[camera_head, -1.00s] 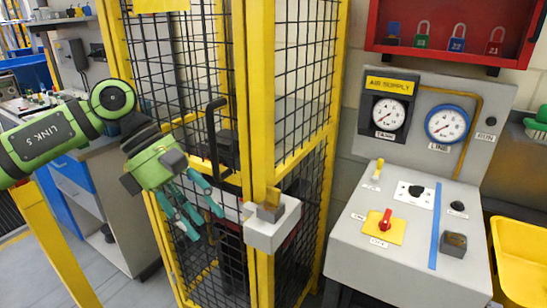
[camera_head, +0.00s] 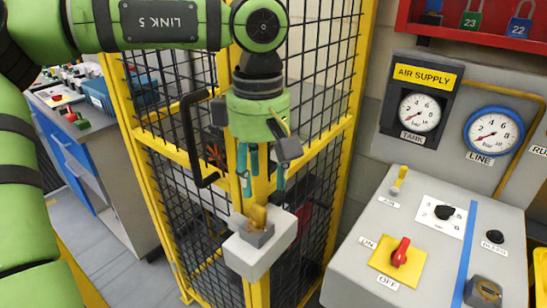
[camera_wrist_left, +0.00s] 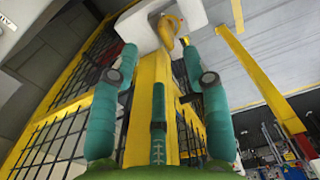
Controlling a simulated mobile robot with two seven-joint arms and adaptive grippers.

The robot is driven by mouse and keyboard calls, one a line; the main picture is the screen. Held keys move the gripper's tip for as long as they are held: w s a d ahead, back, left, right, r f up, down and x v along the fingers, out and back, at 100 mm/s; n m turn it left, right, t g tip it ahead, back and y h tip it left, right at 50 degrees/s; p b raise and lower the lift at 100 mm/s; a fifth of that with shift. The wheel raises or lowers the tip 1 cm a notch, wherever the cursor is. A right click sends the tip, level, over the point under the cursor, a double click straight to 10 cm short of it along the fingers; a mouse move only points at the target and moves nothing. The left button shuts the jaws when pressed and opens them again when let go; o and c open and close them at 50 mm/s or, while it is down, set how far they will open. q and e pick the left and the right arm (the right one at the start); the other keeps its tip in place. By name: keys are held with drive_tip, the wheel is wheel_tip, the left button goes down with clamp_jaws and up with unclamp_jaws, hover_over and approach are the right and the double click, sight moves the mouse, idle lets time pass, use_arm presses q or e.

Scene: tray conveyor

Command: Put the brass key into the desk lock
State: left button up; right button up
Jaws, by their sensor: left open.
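The brass key (camera_head: 258,217) stands in a grey holder on a white box (camera_head: 262,255) fixed to the yellow cage post. It also shows in the left wrist view (camera_wrist_left: 170,28), beyond the fingertips. My left gripper (camera_head: 262,184) points down above the key, its teal fingers spread and empty, apart from it. In the left wrist view the fingers (camera_wrist_left: 157,52) stand well apart. On the sloping grey desk, a small grey block (camera_head: 484,291) sits at the lower right; it may be the desk lock, but no keyhole is clear. My right gripper is not in view.
The yellow cage with black mesh stands behind my gripper, with a black handle (camera_head: 193,140) close to its left. The desk carries a red switch (camera_head: 401,252), a black knob (camera_head: 444,212) and a yellow lever (camera_head: 399,180). Gauges stand behind them.

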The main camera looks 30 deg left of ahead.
sight(259, 205)
use_arm(q)
drive_tip(key=f, duration=0.1)
drive_tip(key=s+f, duration=0.1)
drive_tip(key=f, duration=0.1)
drive_tip(key=shift+f, duration=0.25)
wheel_tip(259, 205, down, 2)
drive_tip(key=shift+w, duration=0.1)
drive_tip(key=shift+w+f+p, duration=0.1)
drive_tip(key=shift+f+p, duration=0.2)
drive_tip(key=shift+f, duration=0.2)
clamp_jaws()
drive_tip(key=shift+w+r, duration=0.15)
drive_tip(key=shift+r, duration=0.25)
drive_tip(key=shift+r+p, duration=0.3)
drive_tip(key=shift+p, duration=0.05)
drive_tip(key=shift+r+p, duration=0.4)
drive_tip(key=shift+r, duration=0.25)
drive_tip(key=shift+w+d+r, duration=0.1)
drive_tip(key=shift+r, duration=0.05)
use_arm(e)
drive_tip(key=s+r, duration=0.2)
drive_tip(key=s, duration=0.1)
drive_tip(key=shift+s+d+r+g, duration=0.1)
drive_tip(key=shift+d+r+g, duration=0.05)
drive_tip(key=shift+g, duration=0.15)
use_arm(q)
drive_tip(key=shift+r, duration=0.1)
